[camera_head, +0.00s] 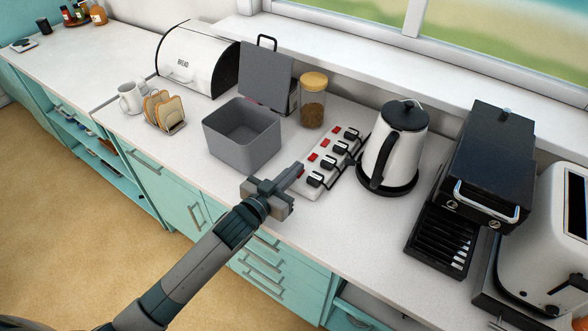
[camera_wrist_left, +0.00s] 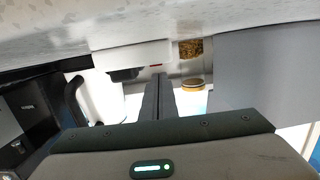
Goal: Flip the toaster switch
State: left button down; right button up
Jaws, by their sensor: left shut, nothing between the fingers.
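A white power strip (camera_head: 309,186) lies on the counter with several red rocker switches and black plugs in a row. The red switches farther from me show clearly; the near end is partly covered by my gripper. My left gripper (camera_head: 299,169) is shut and empty, its fingertips at the left edge of the strip's near end. I cannot tell whether they touch it. In the left wrist view, the shut fingers (camera_wrist_left: 158,80) point at the strip's white side (camera_wrist_left: 128,58). The white toaster (camera_head: 548,245) stands at the far right. My right gripper is not in view.
A grey open box (camera_head: 242,150) stands left of my gripper, and a kettle (camera_head: 394,145) stands right of the strip. A glass jar (camera_head: 312,108) is behind it. A black grill-like appliance (camera_head: 488,160), bread bin (camera_head: 193,60) and toast rack (camera_head: 165,112) also occupy the counter.

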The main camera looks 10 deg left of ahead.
pick_arm(q)
jog(key=shift+f, duration=0.4)
jog(key=shift+w+f, duration=0.1)
jog(key=shift+f, duration=0.1)
jog(key=shift+r, duration=0.1)
